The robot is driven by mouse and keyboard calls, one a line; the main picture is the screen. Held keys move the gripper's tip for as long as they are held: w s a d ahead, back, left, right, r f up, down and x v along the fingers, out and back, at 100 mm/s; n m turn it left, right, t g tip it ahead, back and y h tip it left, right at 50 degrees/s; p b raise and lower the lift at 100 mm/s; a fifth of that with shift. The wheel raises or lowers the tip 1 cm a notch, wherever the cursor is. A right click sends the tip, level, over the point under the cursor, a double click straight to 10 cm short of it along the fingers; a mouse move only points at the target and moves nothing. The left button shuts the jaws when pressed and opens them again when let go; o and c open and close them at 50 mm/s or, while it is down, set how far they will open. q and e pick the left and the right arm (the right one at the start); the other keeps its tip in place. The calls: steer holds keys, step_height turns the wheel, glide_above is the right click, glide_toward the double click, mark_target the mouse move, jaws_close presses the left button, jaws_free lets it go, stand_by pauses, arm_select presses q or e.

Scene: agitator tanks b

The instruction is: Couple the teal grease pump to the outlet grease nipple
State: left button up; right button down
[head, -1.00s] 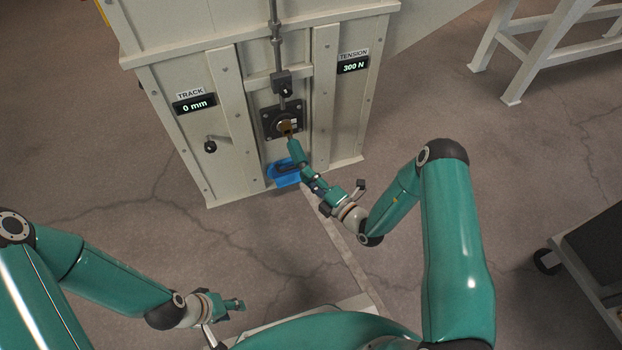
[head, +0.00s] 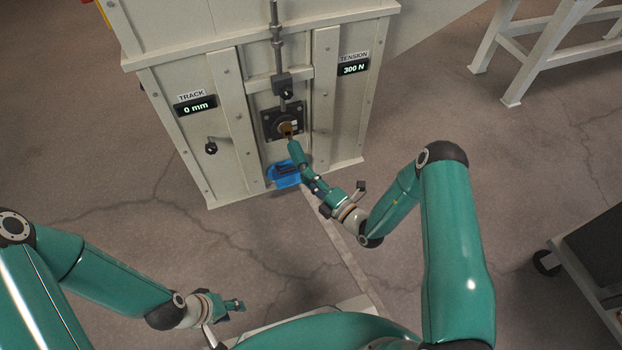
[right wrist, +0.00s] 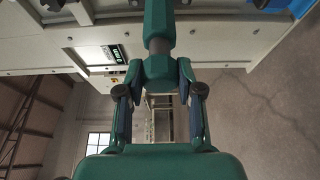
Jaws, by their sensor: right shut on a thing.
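The teal grease pump (head: 298,155) is in my right gripper (head: 315,186), which is shut on it. Its tip points up and away, at the round brass-coloured fitting on the dark square flange (head: 270,122) of the machine. I cannot tell whether the tip touches the fitting, and the nipple itself is too small to make out. In the right wrist view the pump (right wrist: 160,68) stands between the two fingers of my gripper (right wrist: 160,92). My left gripper (head: 236,305) is low at the lower left, away from the machine; its fingers are too small to read.
A blue tray (head: 285,181) with dark items sits at the machine's foot below the flange. Displays read TRACK 0 mm (head: 195,106) and TENSION 300 N (head: 353,68). A dark cart (head: 590,250) stands at the right.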

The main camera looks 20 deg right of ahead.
mark_target(296, 151)
steer(key=shift+w, duration=0.1)
stand_by(0.3)
steer(key=shift+w+b, duration=0.6)
steer(key=shift+w, duration=1.15)
steer(key=c, duration=0.7)
jaws_free()
steer(key=shift+s, duration=0.1)
